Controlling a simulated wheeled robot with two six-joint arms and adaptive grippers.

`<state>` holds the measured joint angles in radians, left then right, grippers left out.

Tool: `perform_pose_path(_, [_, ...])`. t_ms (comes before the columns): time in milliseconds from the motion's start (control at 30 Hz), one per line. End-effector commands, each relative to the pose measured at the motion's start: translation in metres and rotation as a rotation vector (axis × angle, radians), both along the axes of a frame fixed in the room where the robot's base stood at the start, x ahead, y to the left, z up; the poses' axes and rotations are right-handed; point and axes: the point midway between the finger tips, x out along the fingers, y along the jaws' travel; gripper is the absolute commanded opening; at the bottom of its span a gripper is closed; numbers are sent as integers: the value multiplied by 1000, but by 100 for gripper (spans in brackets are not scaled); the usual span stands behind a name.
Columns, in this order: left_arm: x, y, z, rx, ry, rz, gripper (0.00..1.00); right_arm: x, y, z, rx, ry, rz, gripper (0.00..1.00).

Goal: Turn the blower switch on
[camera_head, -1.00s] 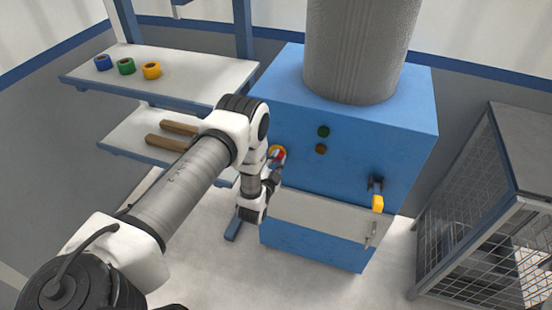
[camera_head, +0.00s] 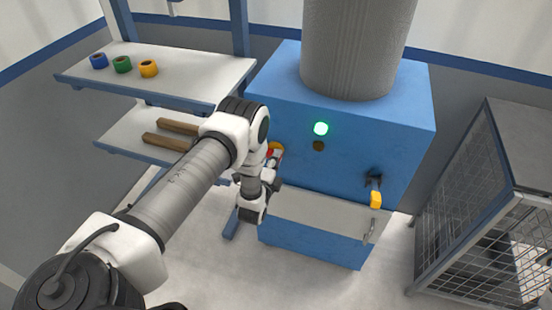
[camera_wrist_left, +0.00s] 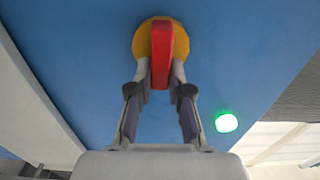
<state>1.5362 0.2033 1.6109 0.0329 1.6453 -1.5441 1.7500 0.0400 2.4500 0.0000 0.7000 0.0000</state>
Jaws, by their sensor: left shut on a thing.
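The blower switch is a red handle (camera_wrist_left: 161,55) on a round yellow base (camera_wrist_left: 143,38), fixed to the front of the blue machine (camera_head: 400,110). In the left wrist view my left gripper (camera_wrist_left: 160,72) is shut on the red handle, with one fingertip on each side of it. The handle lines up with the gripper in that view. In the head view the yellow base (camera_head: 275,148) shows only in part behind my left gripper (camera_head: 272,165). A green lamp (camera_head: 321,128) on the machine is lit, and it also glows in the left wrist view (camera_wrist_left: 227,122). My right gripper is not in view.
A dark brown button (camera_head: 319,146) sits below the lamp. A shelf (camera_head: 200,75) with tape rolls stands at the left. A mesh cage (camera_head: 460,200) stands at the right.

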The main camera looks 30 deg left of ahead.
Motion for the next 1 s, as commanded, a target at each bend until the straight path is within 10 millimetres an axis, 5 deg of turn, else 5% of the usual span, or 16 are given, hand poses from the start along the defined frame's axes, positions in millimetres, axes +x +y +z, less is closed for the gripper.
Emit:
perform_pose_path(533, [0, -1, -2, 32, 11, -2, 0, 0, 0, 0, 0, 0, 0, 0])
perform_pose_path(567, [0, -1, -2, 32, 11, -2, 22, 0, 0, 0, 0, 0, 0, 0])
perform_pose_path(633, [0, -1, -2, 32, 11, -2, 44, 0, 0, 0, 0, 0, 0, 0])
perform_pose_path(1000, [-7, -2, -2, 31, 12, -1, 44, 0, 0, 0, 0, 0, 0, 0])
